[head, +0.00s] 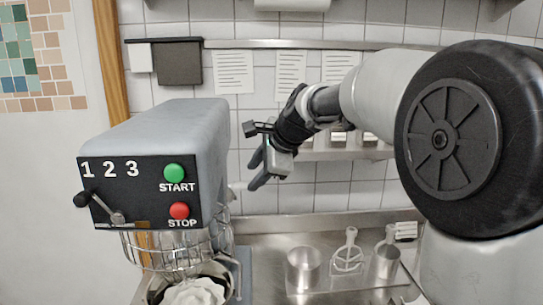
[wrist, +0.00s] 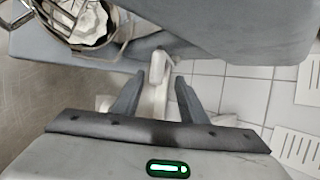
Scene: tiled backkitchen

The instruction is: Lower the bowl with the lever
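The grey mixer (head: 212,130) stands at the left in the head view. Its metal bowl (head: 232,290), with white contents, sits below the wire guard; the bowl also shows at the top left of the wrist view (wrist: 118,30). My gripper (head: 257,172) is at the mixer's right side, fingers pointing towards it. In the wrist view my gripper (wrist: 159,80) is open. A pale lever (wrist: 157,68) with a rounded end lies between the fingertips, with visible gaps to both fingers.
The mixer's front has a green start button (head: 174,173), a red stop button (head: 179,210) and a speed knob (head: 82,199). A steel counter (head: 265,252) to the right holds a metal cup (head: 303,270) and a beater (head: 348,255). A wall shelf (head: 315,155) is behind my arm.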

